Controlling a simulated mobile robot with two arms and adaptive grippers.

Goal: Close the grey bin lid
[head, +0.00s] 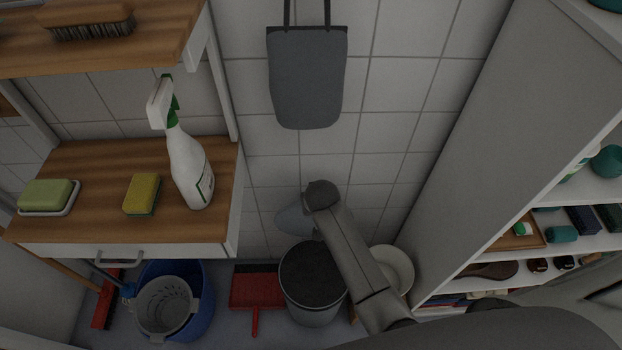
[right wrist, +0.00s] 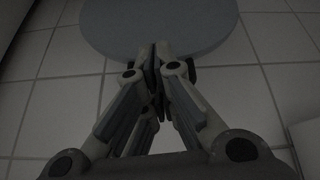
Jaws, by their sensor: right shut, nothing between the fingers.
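The grey bin (head: 313,312) stands on the floor against the tiled wall, its round mouth open and dark inside. Its blue-grey lid (head: 291,220) is raised at the back, partly hidden by my right arm in the head view. In the right wrist view the lid (right wrist: 160,25) is a large round disc, cut off at the top. My right gripper (right wrist: 160,52) is shut and empty, its fingertips overlapping the lid's near edge in the picture; I cannot tell if they touch it. In the head view its fingers are hidden behind my wrist. My left gripper is not in view.
A red dustpan (head: 256,289) and a blue bucket (head: 196,313) with a grey basket are left of the bin. A pale round object (head: 393,265) and a tall shelf unit (head: 490,130) are right. A wooden-topped table (head: 95,165) holds a spray bottle (head: 188,165).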

